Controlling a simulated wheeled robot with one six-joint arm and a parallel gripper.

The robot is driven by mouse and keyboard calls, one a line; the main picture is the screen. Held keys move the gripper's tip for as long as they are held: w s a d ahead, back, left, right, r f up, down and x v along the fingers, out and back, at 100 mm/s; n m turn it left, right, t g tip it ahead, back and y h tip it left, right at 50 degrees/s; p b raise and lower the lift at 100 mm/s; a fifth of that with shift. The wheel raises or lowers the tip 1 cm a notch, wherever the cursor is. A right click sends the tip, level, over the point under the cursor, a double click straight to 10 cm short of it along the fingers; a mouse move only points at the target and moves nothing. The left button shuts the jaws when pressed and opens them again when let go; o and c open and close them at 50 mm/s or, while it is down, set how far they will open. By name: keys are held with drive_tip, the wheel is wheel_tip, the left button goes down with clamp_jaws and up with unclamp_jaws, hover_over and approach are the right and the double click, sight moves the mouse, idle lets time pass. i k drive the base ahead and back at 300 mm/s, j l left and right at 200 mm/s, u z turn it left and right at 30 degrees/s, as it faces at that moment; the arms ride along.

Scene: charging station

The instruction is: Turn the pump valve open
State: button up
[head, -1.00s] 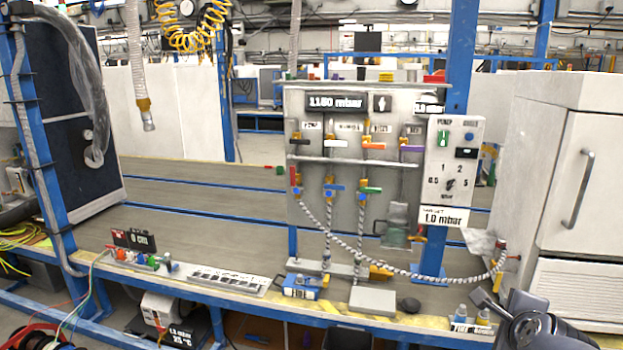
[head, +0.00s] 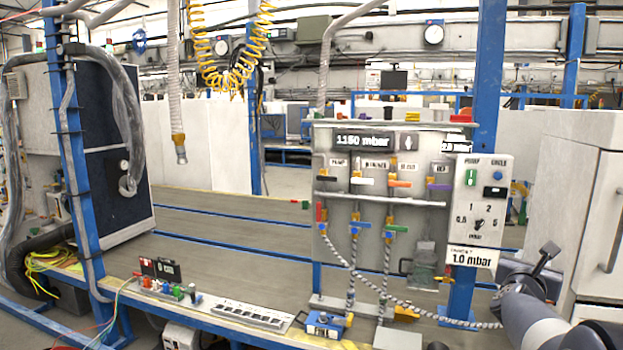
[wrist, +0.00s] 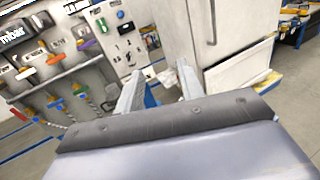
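The valve panel (head: 345,255) stands upright on the bench in the head view. The pump valve (head: 327,178) has a black handle under the leftmost label of the upper row, and its handle lies about horizontal. White, orange and purple handles sit to its right. My gripper (head: 540,262) is to the right of the panel, well apart from the pump valve. In the wrist view my gripper (wrist: 160,85) shows two separated fingers with nothing between them. That view shows the panel's handles tilted at the left; I cannot surely pick out the pump valve there.
A control box (head: 477,205) with a dial is mounted on a blue post right of the panel. A white cabinet (head: 610,215) stands at the right. Corrugated hoses (head: 388,265) hang below the panel. The bench top (head: 225,225) left of the panel is mostly clear.

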sight(321, 177)
drive_tip(key=i+j+u, duration=0.35)
drive_tip(key=i, duration=0.35)
drive_tip(key=i+u, duration=0.4)
drive_tip(key=i, duration=0.3)
drive_tip(key=i+l, duration=0.1)
drive_tip(key=i, duration=0.6)
